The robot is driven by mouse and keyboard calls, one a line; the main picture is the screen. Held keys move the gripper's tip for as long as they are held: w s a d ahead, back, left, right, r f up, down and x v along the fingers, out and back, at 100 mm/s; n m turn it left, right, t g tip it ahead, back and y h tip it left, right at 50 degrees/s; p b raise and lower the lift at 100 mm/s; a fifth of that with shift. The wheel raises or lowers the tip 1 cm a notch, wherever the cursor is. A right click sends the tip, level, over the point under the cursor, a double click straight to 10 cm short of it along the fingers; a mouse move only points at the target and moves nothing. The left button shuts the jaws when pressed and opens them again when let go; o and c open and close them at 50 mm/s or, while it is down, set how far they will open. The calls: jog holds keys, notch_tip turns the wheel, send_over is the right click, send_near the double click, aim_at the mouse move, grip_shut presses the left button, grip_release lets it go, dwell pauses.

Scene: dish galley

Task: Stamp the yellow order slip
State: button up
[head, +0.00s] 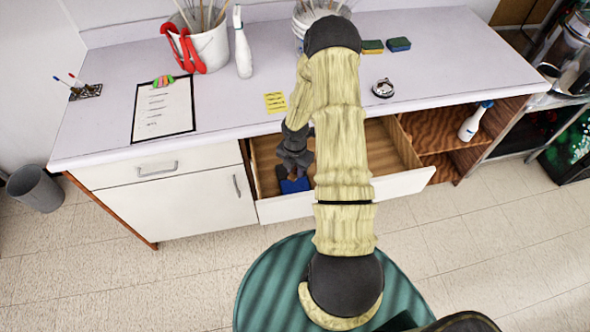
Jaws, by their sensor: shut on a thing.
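The yellow order slip (276,102) lies flat on the pale countertop, near its front edge, with dark printed marks. My gripper (293,174) points down into the open drawer (404,147) below the counter, near its left side. It is shut on a blue object (294,187) low in the drawer. The fingertips and much of the object are hard to make out, so I cannot tell whether it is a stamp. My arm hides the middle of the drawer. The slip is above and behind the gripper, apart from it.
A clipboard (163,110) lies left of the slip. A white bucket with red tongs (187,49), a white spray bottle (242,50) and sponges (398,44) stand behind. A small round metal item (383,89) sits to the right. The counter's front edge overhangs the drawer.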

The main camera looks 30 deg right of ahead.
aim_at(295, 186)
jog(key=shift+f, duration=0.1)
notch_tip(295, 186, down, 6)
jog(key=b, duration=0.5)
jog(key=shift+b, duration=0.35)
jog(key=shift+s+f, duration=0.1)
jog(key=shift+f, duration=0.35)
dwell(2.6)
notch_tip(295, 186, up, 7)
jog(key=p, duration=0.6)
jog(key=shift+r+p, duration=0.1)
jog(key=shift+p, duration=0.2)
dwell(0.4)
